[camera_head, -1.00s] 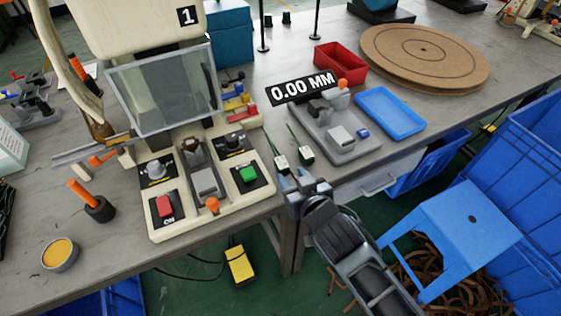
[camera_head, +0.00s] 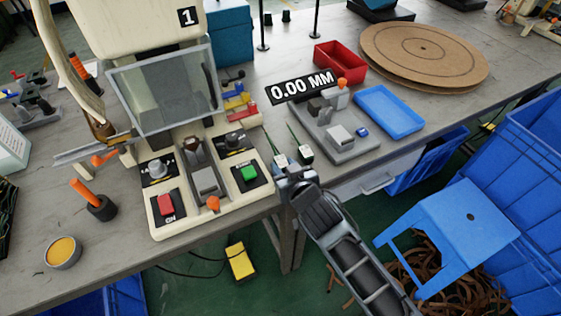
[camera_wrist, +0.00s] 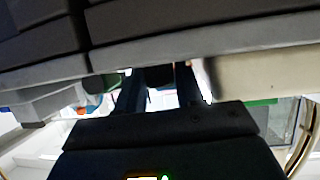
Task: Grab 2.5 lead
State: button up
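No size marking is readable on either.
The machine base (camera_head: 190,235), with red and green buttons, stands close left of my gripper. The grey gauge (camera_head: 345,150), labelled 0.00 MM, is at the right. Beyond are a blue tray (camera_head: 390,111) and red bin (camera_head: 340,62). A blue stool (camera_head: 470,225) stands right of my arm.

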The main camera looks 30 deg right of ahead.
jog(key=shift+c, duration=1.4)
